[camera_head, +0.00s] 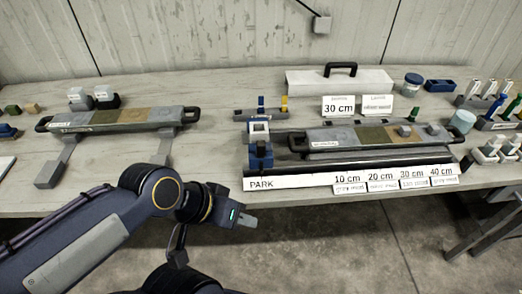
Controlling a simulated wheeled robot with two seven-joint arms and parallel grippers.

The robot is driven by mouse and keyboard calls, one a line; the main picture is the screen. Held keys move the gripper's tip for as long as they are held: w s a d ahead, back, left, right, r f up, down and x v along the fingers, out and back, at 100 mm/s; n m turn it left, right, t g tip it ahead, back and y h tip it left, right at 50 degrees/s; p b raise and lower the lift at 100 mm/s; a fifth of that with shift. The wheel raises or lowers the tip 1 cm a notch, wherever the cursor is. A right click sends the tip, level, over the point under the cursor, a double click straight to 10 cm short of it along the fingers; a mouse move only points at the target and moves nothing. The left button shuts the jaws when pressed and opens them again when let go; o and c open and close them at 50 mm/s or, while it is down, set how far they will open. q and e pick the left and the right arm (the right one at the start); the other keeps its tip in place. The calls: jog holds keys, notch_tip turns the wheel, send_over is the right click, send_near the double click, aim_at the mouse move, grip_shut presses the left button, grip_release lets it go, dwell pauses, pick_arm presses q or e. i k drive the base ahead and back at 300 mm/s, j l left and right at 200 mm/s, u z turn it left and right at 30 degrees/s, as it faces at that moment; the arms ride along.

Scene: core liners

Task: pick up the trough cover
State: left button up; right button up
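The trough cover, which I take to be the long white piece (300,82) with a black arched handle (340,68), lies at the back of the table, right of centre. My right gripper does not show.
A long tray with core sections (118,120) lies on the left, another (370,136) in front of the cover. A white PARK strip (290,181) with depth cards lines the front edge.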

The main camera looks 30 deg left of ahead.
aim_at(328, 82)
jog(key=i+l+u, duration=0.25)
jog(key=l, duration=0.4)
jog(key=i+l+u, duration=0.3)
jog(key=l, duration=0.45)
jog(key=i+l+u, duration=0.1)
jog(key=l, duration=0.25)
jog(key=i, duration=0.15)
